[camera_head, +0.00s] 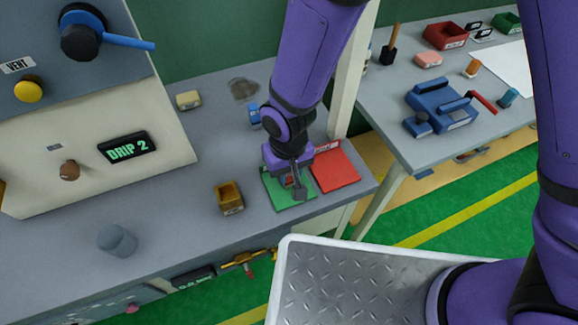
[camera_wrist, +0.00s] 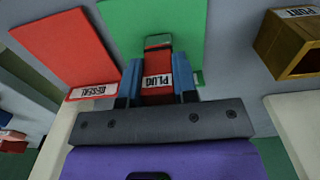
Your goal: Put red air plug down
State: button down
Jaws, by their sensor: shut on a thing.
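The red air plug (camera_wrist: 158,67), with a white PLUG label, sits between the blue fingers of my gripper (camera_wrist: 158,80), which is shut on it. A dark loop shows at its far end. In the head view my gripper (camera_head: 290,183) is over the green mat (camera_head: 277,200) near the bench's front edge, and the plug is mostly hidden. The green mat also shows behind the plug in the wrist view (camera_wrist: 190,35). Whether the plug touches the mat I cannot tell.
A red mat (camera_head: 336,172) with a white label lies right of the green one. A yellow-brown block (camera_head: 228,197) stands to the left. A grey cylinder (camera_head: 117,240) and a control panel (camera_head: 90,150) are farther left. A second table (camera_head: 390,125) stands right.

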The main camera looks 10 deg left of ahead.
jog(key=shift+f, duration=0.2)
jog(key=c, duration=0.9)
grip_release()
jog(key=shift+r, duration=0.1)
notch_tip(320, 180, up, 12)
jog(key=shift+r, duration=0.1)
jog(key=w+d+r+m+t+y, duration=0.1)
jog(key=w+d+r+m, duration=0.15)
jog(key=d+r, duration=0.65)
jog(key=w+d+r+m+t, duration=0.1)
jog(key=w+d+r, duration=0.2)
jog(key=d+r, duration=0.55)
jog(key=s+d+r+m+t, duration=0.1)
jog(key=s+d+r, duration=0.1)
jog(key=d, duration=0.4)
jog(key=s+d+r+m+t, duration=0.1)
jog(key=s+d+r, duration=0.2)
jog(key=s+d, duration=0.2)
jog(key=s+d+r+m+t+h, duration=0.1)
jog(key=s+d, duration=0.3)
jog(key=d, duration=0.4)
jog(key=shift+r, duration=0.75)
